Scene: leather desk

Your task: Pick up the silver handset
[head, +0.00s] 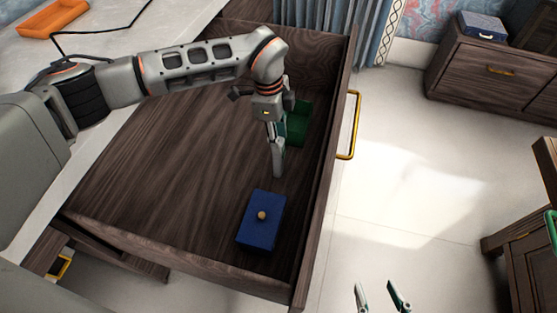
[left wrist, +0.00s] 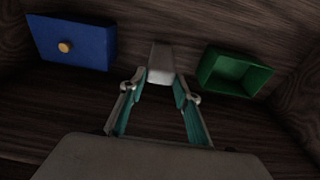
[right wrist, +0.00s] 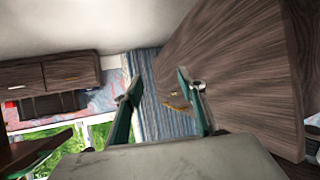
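The silver handset (head: 279,162) is a light grey block under my left gripper (head: 273,128), inside the open wooden drawer.
A blue box with a round gold knob (head: 261,225) lies in front of the handset, and a green open box (head: 297,126) lies behind it. The drawer's side wall (head: 322,170) stands close on the right. The drawer floor to the left is clear.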

